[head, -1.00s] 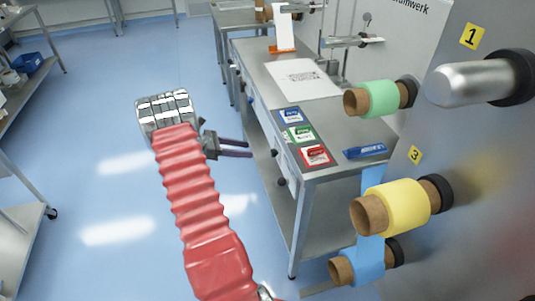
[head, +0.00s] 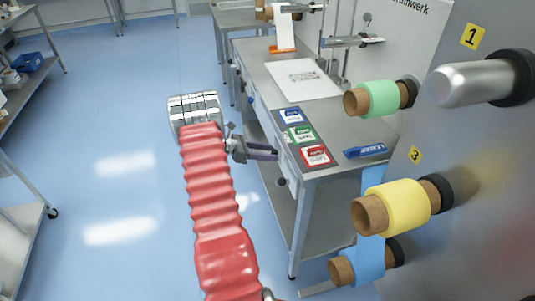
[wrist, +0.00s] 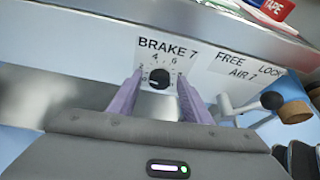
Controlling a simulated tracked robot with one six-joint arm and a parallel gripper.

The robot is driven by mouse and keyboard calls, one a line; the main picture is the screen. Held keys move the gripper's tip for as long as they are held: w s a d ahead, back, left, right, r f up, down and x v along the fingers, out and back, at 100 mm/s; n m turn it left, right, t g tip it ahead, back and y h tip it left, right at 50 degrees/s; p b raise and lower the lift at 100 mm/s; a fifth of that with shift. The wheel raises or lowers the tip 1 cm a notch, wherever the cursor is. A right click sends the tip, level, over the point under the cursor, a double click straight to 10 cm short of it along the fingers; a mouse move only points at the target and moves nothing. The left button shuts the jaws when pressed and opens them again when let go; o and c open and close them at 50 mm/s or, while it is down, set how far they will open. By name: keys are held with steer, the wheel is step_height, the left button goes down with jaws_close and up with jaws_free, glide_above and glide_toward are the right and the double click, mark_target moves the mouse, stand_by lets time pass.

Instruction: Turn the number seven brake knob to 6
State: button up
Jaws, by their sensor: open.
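The brake 7 knob (wrist: 159,78) is a small round black knob on the grey front panel, under the label BRAKE 7 (wrist: 167,48) in the wrist view. Scale figures ring it, with 4 and 6 readable above. A pale mark shows on its left part; its exact reading is too small to tell. My gripper (wrist: 160,88) is open, one purple finger to each side of the knob, with gaps on both sides. Whether the tips reach the knob's depth I cannot tell. In the head view my gripper (head: 276,153) points right at the steel table's front.
A second black knob (wrist: 271,100), by the FREE, LOCK and AIR 7 label (wrist: 243,66), sits to the right. The steel table (head: 340,187) bears coloured cards and a blue leader bar (head: 366,151). Tape rolls, such as the yellow one (head: 404,205), stick out at right.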

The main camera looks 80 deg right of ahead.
steer(key=c, duration=1)
steer(key=shift+a, duration=0.15)
steer(key=shift+c, duration=0.2)
